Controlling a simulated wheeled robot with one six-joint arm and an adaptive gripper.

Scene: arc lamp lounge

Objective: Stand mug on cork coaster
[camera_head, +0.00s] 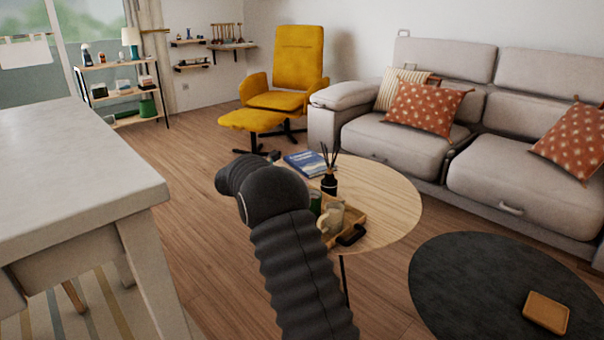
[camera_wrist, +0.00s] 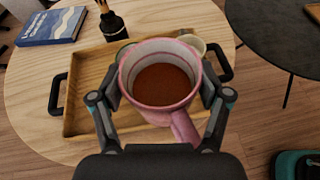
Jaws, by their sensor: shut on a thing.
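A pink mug (camera_wrist: 186,122) with brown contents is in my gripper (camera_wrist: 160,92) in the wrist view. The fingers are shut on it, one on each side. It looks upright, its handle pointing towards the wrist, and it appears above the wooden tray. Its underside is hidden, so its height cannot be told. In the head view my arm hides the gripper and this mug. A square tan coaster (camera_head: 546,312) lies on the dark round table (camera_head: 450,270) at the lower right, apart from the mug. A tan edge (camera_wrist: 314,13) on that table shows in the wrist view.
The wooden tray (camera_wrist: 83,75) with black handles is on the round oak table (camera_head: 395,205). A cream mug (camera_head: 333,219), a green item (camera_head: 315,203) and a reed diffuser (camera_head: 329,184) stand there, near a blue book (camera_head: 305,164). The dark table is otherwise clear.

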